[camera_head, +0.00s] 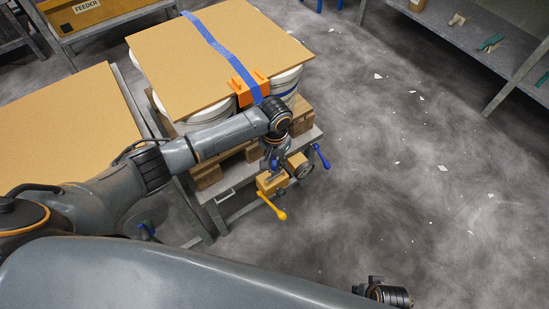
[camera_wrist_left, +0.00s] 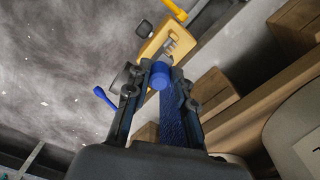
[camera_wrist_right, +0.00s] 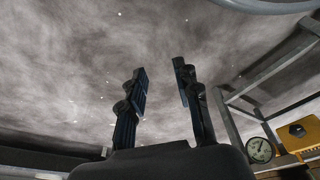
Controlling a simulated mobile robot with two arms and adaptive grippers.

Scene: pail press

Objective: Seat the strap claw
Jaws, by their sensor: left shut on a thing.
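My left gripper (camera_head: 272,160) is shut on the blue strap end, a blue cylinder (camera_wrist_left: 160,76) between its fingertips in the left wrist view. The blue strap (camera_head: 213,42) runs over the board (camera_head: 165,70) and an orange corner piece (camera_head: 250,89), then down behind my left wrist. A yellow block device (camera_head: 268,182) with a yellow lever (camera_head: 276,209) and a blue lever (camera_head: 321,156) is at the stand's front, just beyond the fingertips; it shows in the left wrist view (camera_wrist_left: 152,46). Contact with it is unclear. My right gripper (camera_wrist_right: 158,68) is open and empty.
White pails (camera_head: 285,82) stand under the board on wooden blocks (camera_head: 208,177) and a grey stand. Another board-topped table (camera_head: 70,115) is at left. A metal shelf (camera_head: 470,45) is at upper right. Open floor (camera_head: 420,180) with scraps lies right. A gauge (camera_wrist_right: 260,150) shows in the right wrist view.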

